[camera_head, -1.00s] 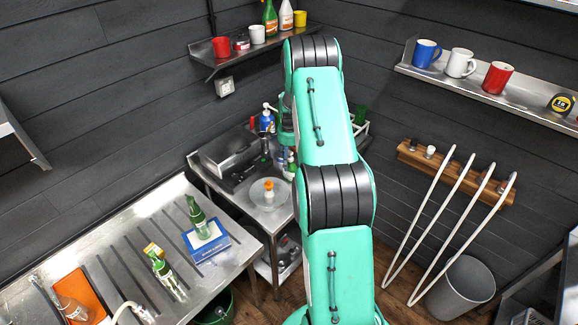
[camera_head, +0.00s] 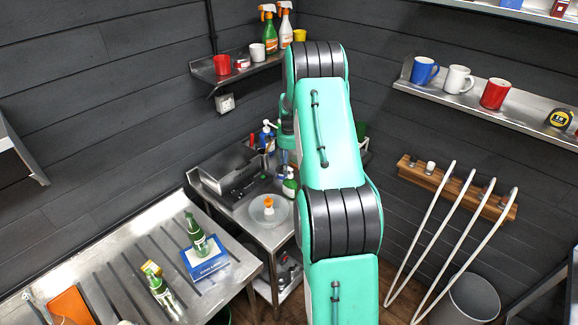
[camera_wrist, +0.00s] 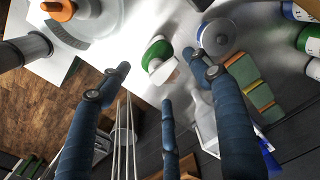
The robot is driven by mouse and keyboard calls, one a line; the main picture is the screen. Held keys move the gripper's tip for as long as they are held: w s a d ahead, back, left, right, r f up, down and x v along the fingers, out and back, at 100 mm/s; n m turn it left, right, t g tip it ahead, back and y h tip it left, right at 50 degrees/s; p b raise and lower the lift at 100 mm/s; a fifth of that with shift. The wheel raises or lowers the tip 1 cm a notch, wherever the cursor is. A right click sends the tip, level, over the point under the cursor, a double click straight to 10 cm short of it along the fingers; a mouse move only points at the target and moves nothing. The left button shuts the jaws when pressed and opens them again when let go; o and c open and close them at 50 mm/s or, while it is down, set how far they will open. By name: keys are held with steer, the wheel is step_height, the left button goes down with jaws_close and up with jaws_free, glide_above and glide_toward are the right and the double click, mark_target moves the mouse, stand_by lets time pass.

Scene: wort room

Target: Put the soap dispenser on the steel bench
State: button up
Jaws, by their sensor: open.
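A blue bottle with a white pump top (camera_head: 266,134), which looks like the soap dispenser, stands at the back of the small steel table. A green bottle with a white label (camera_head: 290,184) stands nearer, beside my arm. In the wrist view a green-and-white item (camera_wrist: 158,58) lies between my spread dark blue fingers (camera_wrist: 160,85), apart from them. My gripper is open and empty above the small table; my arm hides it in the head view. A ribbed steel bench (camera_head: 110,290) is at the lower left, with green bottles and a blue box (camera_head: 205,260).
A clear bowl holding an orange-capped white item (camera_head: 268,208) is at the small table's front. The bench has bare room between items.

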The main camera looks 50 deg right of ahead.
steer(key=shift+r, duration=0.1)
stand_by(0.3)
steer(key=s+a+r+n+t, duration=0.25)
steer(key=a+r+n, duration=0.65)
steer(key=a+r, duration=2.1)
steer(key=s+a+r+n+t, duration=0.1)
steer(key=s+a+r+n, duration=0.15)
steer(key=s+a, duration=0.45)
steer(key=s+a+r+n, duration=0.2)
steer(key=s+a+r, duration=0.2)
steer(key=s+a, duration=0.3)
steer(key=s+a+n+t, duration=0.1)
steer(key=s+a+n, duration=0.4)
steer(key=s+a, duration=0.6)
steer(key=s, duration=0.3)
steer(key=shift+s+a+f+t, duration=0.15)
steer(key=shift+s+f+t, duration=0.1)
steer(key=shift+f+t, duration=0.15)
steer(key=shift+f+n, duration=0.15)
steer(key=shift+n, duration=0.1)
